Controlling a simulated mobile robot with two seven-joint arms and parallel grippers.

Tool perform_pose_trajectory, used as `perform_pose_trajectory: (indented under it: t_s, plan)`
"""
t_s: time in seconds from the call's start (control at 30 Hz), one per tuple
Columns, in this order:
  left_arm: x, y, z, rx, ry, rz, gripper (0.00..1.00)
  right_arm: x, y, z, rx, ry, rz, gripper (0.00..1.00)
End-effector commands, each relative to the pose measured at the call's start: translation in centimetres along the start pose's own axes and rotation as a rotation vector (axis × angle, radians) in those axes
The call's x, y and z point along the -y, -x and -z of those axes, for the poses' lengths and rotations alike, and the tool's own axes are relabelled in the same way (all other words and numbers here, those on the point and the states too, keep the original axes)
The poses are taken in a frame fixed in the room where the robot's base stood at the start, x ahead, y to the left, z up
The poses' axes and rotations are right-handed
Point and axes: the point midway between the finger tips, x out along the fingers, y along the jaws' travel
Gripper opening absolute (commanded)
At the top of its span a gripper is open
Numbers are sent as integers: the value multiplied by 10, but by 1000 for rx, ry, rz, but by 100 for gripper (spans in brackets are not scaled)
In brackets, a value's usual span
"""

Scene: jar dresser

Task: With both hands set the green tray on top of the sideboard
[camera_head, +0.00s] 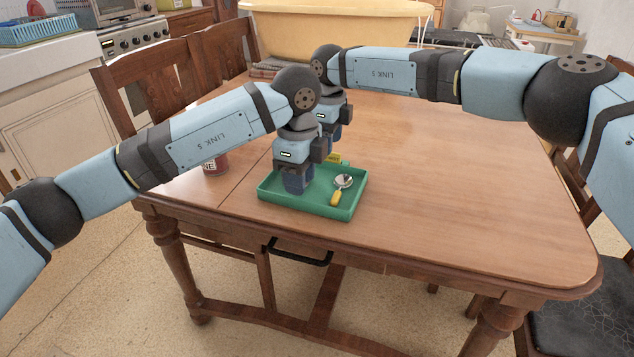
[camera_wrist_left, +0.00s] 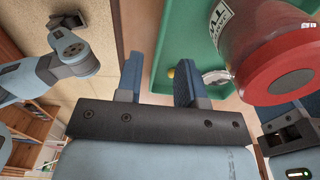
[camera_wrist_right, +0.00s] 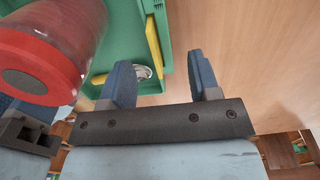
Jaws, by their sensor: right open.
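The green tray (camera_head: 350,205) lies on the wooden table near its front edge. A spoon with a yellow handle (camera_head: 336,197) lies in it. My left gripper (camera_head: 298,185) is low over the tray's left part. In the left wrist view its fingers (camera_wrist_left: 158,80) are apart, astride the tray's edge. My right gripper (camera_wrist_right: 165,80) is open, its fingers astride the opposite edge; the left arm mostly hides it in the head view. A red-lidded jar (camera_wrist_left: 275,55) shows beside the tray's inside in both wrist views (camera_wrist_right: 50,45). I cannot make out the sideboard.
A red labelled jar (camera_head: 215,165) stands on the table left of the tray. A yellow item (camera_wrist_right: 153,40) is at the tray's edge. The table's right part (camera_head: 470,190) is clear. Wooden chairs (camera_head: 165,80) and a yellow tub (camera_head: 340,28) stand behind.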

Motion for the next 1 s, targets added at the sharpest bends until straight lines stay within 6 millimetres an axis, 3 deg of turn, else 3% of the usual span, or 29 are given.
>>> perform_pose_trajectory:
  t_s: [0.1, 0.3, 0.73, 0.9, 1.0]
  plan:
    - [0, -22, 0, -1, -1, -3, 35, 0, -22, 0, -1, 0, -1, 56]
    - [0, -45, 0, -1, -1, -1, 35, 0, -44, 0, 0, 0, 0, 56]
    - [0, -52, 0, 0, -1, 0, 35, 0, -52, 0, 0, 0, 1, 56]
    - [0, -52, 0, 0, -1, 0, 0, 0, -52, 0, 0, 0, 1, 17]
    - [0, -52, 0, 0, -1, 0, 0, 0, -51, 0, 0, 0, 1, 0]
